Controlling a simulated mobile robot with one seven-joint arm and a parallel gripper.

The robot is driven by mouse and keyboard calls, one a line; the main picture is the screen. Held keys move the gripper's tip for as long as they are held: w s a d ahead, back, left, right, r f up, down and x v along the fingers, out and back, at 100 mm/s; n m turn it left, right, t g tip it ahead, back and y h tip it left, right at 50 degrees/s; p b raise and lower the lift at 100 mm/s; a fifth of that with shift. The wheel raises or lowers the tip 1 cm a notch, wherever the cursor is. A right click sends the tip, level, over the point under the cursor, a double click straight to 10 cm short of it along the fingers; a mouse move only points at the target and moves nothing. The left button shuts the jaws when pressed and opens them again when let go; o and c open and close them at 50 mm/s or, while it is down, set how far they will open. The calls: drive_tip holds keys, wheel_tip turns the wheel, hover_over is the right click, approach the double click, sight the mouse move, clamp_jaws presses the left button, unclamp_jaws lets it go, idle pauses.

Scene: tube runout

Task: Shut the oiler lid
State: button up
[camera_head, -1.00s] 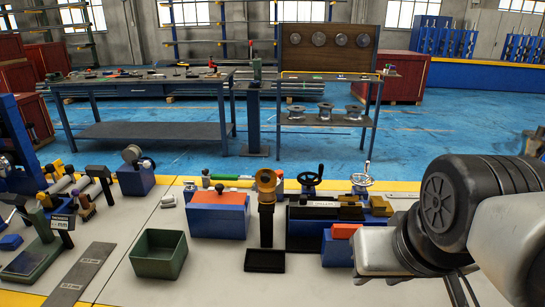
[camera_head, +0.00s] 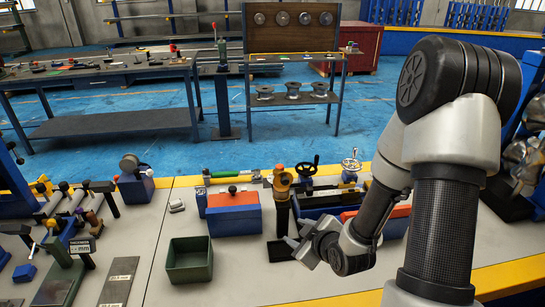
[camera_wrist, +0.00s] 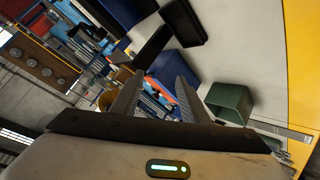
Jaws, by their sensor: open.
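A brass-coloured cup (camera_head: 281,184), which appears to be the oiler, sits on top of an upright dark post (camera_head: 283,222) above a shallow black tray (camera_head: 278,251). In the wrist view the cup (camera_wrist: 106,101) shows partly, beside the left finger. I cannot make out its lid or the lid's angle. My gripper (camera_head: 292,240) is low, just right of the post and by the tray, with its fingers pointing left. In the wrist view my gripper (camera_wrist: 155,95) has its two fingers apart with nothing held between them.
A blue box with an orange top (camera_head: 233,219) stands left of the post, and a green open bin (camera_head: 189,260) in front of it. Handwheels (camera_head: 308,168) and blue blocks stand behind and right.

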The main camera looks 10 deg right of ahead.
drive_tip(key=s+a+r+m+t+h+p, duration=0.1)
drive_tip(key=s+r+m+t+h+p, duration=0.2)
drive_tip(key=s+r+m+t+p, duration=0.4)
drive_tip(key=b, duration=0.7)
approach(285, 182)
drive_tip(key=f, duration=0.1)
drive_tip(key=shift+n+t, duration=0.3)
drive_tip(key=shift+n, duration=0.1)
drive_tip(key=shift+w+r+b, duration=0.2)
drive_tip(key=shift+w+b, duration=3.9)
drive_tip(key=shift+b, duration=1.5)
